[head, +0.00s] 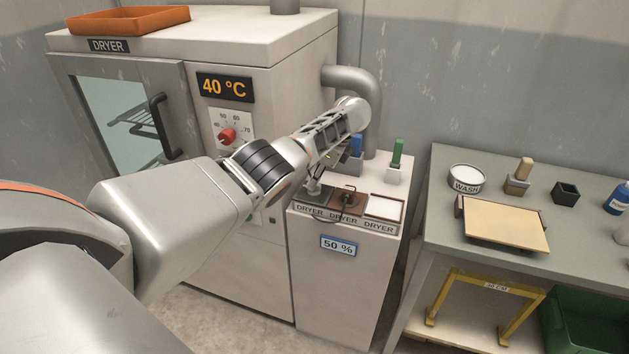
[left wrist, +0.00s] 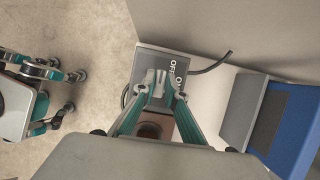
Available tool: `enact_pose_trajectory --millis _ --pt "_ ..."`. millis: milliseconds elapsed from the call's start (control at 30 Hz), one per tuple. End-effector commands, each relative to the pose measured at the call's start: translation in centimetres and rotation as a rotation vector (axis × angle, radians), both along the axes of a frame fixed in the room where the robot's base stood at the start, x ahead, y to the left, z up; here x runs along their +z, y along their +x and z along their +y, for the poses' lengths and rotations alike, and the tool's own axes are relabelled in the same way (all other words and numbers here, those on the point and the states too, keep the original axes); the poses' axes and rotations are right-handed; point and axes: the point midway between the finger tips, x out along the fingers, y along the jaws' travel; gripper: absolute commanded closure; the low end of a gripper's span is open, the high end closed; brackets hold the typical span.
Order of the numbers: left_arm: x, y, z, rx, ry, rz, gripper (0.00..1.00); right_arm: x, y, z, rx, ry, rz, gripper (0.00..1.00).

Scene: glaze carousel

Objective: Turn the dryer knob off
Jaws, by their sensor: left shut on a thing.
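A grey plate (head: 313,198) with a DRYER label sits at the left of the low cabinet top. In the left wrist view this plate (left wrist: 150,61) carries the words OFF and ON. My left gripper (head: 316,185) reaches down onto it. In the left wrist view its teal fingers (left wrist: 161,90) are shut around a small grey knob at the plate; the fingertips hide most of it and its setting cannot be read. The dryer (head: 245,185) stands behind with its door closed, a 40 °C display (head: 225,88) and a red dial knob (head: 228,136). My right gripper is not recognisable.
Beside the plate are a brown DRYER plate (head: 347,199) and a white one (head: 384,208). Blue and green (head: 397,153) handled blocks stand behind. The low cabinet (head: 340,285) shows 50 %. A workbench (head: 480,180) with a WASH dish stands to the right.

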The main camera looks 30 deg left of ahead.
Motion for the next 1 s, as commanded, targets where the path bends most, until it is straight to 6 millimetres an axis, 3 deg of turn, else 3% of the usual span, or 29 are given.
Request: enact_pose_trajectory --millis 67,100,167,633,1000 --pt "0.0 0.0 0.0 0.002 0.000 -0.001 1.00 0.0 0.0 0.0 0.000 0.000 0.000 0.60" --pt "0.0 0.0 0.0 0.002 0.000 -0.001 0.83 0.0 0.0 0.0 0.000 0.000 0.000 0.60" --pt "0.0 0.0 0.0 0.002 0.000 -0.001 0.72 0.0 0.0 0.0 0.001 -0.001 0.000 0.60" --pt "0.9 0.2 -0.4 -0.001 -0.001 -0.002 0.72 -0.2 -0.2 -0.4 0.004 -0.009 0.003 0.60" --pt "7.5 0.9 -3.1 -0.001 -0.003 -0.004 0.72 -0.1 0.0 -0.3 0.003 -0.007 0.001 0.60"
